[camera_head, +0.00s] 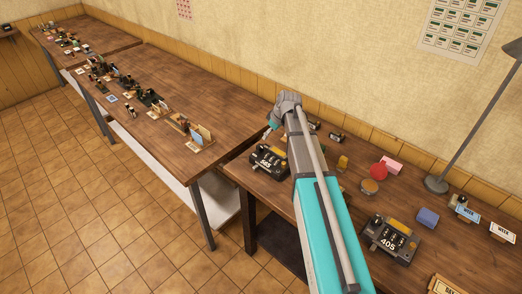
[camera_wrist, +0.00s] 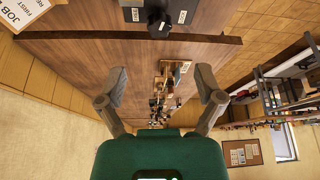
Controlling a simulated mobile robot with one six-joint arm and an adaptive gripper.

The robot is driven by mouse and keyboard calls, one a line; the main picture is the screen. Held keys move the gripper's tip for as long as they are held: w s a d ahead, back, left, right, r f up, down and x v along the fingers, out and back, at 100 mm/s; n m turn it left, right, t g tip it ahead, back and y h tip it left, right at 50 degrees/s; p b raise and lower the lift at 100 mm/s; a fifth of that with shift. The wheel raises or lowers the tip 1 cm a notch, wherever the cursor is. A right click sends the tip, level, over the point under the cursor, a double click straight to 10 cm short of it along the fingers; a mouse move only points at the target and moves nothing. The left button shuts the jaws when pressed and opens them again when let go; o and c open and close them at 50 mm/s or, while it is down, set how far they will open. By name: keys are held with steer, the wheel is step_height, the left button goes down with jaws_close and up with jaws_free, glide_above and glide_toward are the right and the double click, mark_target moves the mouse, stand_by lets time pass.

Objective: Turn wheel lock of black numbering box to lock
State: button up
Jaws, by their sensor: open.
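A black numbering box (camera_head: 268,160) with white digits sits at the left end of the near table. A second dark box (camera_head: 390,241), reading 405, is at the right with a yellow-brown part behind it. I cannot make out the wheel lock on either. In the wrist view, a black part with a round knob-like end (camera_wrist: 159,22) and small white labels shows at the top edge, cut off; it may belong to the left box. My gripper (camera_wrist: 160,88) is open and empty, its fingers wide apart.
The near table (camera_head: 250,183) also holds a red round thing (camera_head: 378,170), a blue block (camera_head: 428,217) and sign cards (camera_head: 503,232). A lamp (camera_head: 437,184) stands at the back right. A longer table (camera_head: 185,85) with several small items extends left beyond a gap.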

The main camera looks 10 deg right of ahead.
mark_target(261, 147)
steer(key=shift+b+x, duration=4.55)
steer(key=shift+x, duration=0.7)
steer(key=shift+c, duration=0.3)
steer(key=c, duration=1.1)
steer(key=shift+s+a+m+t+h, duration=0.1)
steer(key=shift+m+t+h, duration=0.2)
steer(key=shift+m, duration=0.9)
steer(key=shift+s+a+m+t+h, duration=0.15)
steer(key=shift+m+h, duration=0.25)
steer(key=shift+m, duration=0.8)
steer(key=shift+w, duration=0.1)
